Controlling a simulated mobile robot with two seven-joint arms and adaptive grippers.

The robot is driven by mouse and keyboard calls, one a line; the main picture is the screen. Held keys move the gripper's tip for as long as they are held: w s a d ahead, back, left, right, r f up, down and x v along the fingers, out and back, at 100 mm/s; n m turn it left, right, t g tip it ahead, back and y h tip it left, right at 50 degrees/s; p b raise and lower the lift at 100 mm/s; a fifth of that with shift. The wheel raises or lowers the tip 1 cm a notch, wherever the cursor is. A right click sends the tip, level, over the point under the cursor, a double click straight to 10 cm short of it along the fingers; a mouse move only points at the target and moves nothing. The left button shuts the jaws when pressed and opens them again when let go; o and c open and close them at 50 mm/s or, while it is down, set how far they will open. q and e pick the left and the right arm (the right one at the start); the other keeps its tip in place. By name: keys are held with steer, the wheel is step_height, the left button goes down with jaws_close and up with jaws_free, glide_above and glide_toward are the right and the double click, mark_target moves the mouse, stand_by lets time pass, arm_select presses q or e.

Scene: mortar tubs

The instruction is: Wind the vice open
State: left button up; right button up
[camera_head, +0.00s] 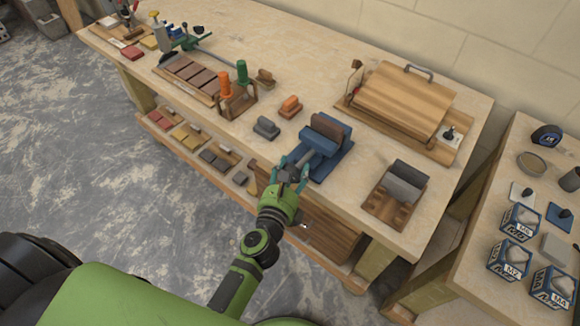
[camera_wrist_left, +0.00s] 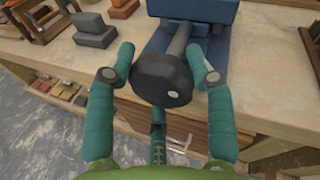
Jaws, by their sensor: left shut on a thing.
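The blue vice (camera_head: 324,145) sits at the front edge of the workbench, with a brown block (camera_head: 327,126) between or against its jaws. My left gripper (camera_head: 291,172) is at the front of the vice, at the end of its screw. In the left wrist view, my left gripper (camera_wrist_left: 160,75) has its teal fingers on both sides of the dark round vice handle (camera_wrist_left: 162,80) and is shut on it. The grey screw (camera_wrist_left: 181,38) runs from the handle back to the blue vice body (camera_wrist_left: 205,55). My right gripper is not in view.
Grey and orange blocks (camera_head: 266,127) lie left of the vice. A wooden holder with a grey block (camera_head: 405,181) stands to its right, and a wooden box with a handle (camera_head: 407,95) behind. A second bench (camera_head: 500,165) with boxes is at the right.

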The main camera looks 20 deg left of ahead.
arm_select(q)
steer(key=shift+s+d+f, duration=0.1)
steer(key=shift+d+f, duration=0.15)
steer(key=shift+d, duration=0.15)
steer(key=o, duration=0.9)
steer(key=shift+o, duration=1.2)
steer(key=shift+w+d+f, duration=0.15)
steer(key=shift+w, duration=0.15)
steer(key=shift+s, duration=0.1)
steer(key=shift+s+a, duration=0.1)
steer(key=shift+a, duration=0.1)
